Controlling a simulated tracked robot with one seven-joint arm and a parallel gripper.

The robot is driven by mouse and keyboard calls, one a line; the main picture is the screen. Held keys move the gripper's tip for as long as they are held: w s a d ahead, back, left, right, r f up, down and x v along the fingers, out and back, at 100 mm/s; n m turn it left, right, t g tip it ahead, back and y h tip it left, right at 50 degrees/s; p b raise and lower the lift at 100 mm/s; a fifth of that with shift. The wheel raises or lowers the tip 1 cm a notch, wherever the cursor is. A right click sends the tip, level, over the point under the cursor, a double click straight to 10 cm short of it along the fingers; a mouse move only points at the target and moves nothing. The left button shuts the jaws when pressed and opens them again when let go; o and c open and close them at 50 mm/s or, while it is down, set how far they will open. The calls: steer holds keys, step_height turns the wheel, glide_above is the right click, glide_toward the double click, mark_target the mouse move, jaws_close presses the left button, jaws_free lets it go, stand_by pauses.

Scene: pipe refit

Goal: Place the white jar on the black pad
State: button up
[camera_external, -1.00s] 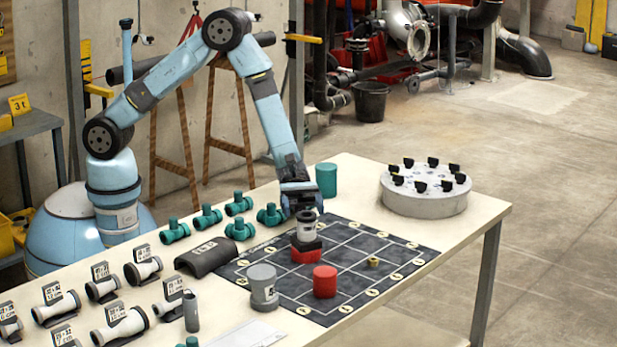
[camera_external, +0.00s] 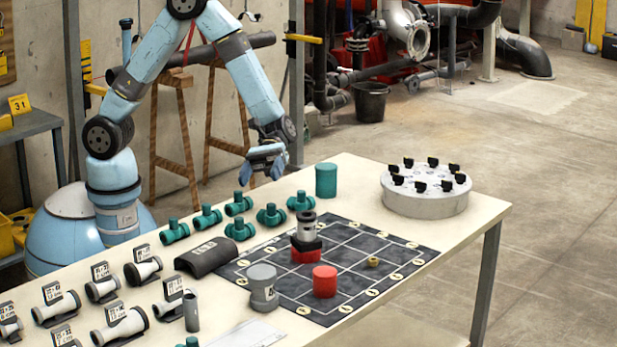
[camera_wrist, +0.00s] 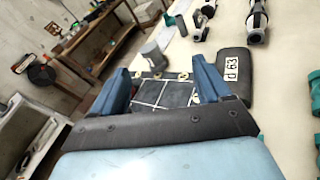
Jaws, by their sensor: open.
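The white jar (camera_external: 306,231) has a dark top and stands upright on a black pad (camera_external: 306,244). That pad sits on a red block (camera_external: 306,256) on the dark gridded mat (camera_external: 345,258). My gripper (camera_external: 262,168) is open and empty, up and to the left of the jar, clear of it. In the wrist view my open gripper (camera_wrist: 161,78) shows two blue fingers, with part of the gridded mat (camera_wrist: 178,95) between them. I cannot make out the jar in the wrist view.
A red cylinder (camera_external: 325,281) and a grey jar (camera_external: 263,288) stand near the jar, and a small brass piece (camera_external: 373,261) lies to its right. Several teal fittings (camera_external: 271,215), a teal cylinder (camera_external: 326,180) and a round grey disc with black knobs (camera_external: 424,192) surround the mat.

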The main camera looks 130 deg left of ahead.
steer(key=s+d+r+m+g+y, duration=0.2)
steer(key=s+d+r+m+g, duration=0.1)
steer(key=s+d+r+m, duration=0.4)
steer(key=s+d+r+m+g+y, duration=0.3)
steer(key=s+d+r+m+g, duration=0.1)
steer(key=s, duration=0.6)
steer(key=s+a+r+m+t+y, duration=0.2)
steer(key=s+r+m+y, duration=0.1)
steer(key=s, duration=0.6)
steer(key=s+a+r+m+t+y, duration=0.2)
steer(key=s+r+m+y, duration=0.1)
steer(key=s+m+y, duration=0.2)
steer(key=s+m, duration=0.2)
steer(key=s, duration=0.2)
steer(key=shift+s+r+y, duration=0.15)
steer(key=shift+r+y, duration=0.2)
steer(key=shift+y, duration=0.05)
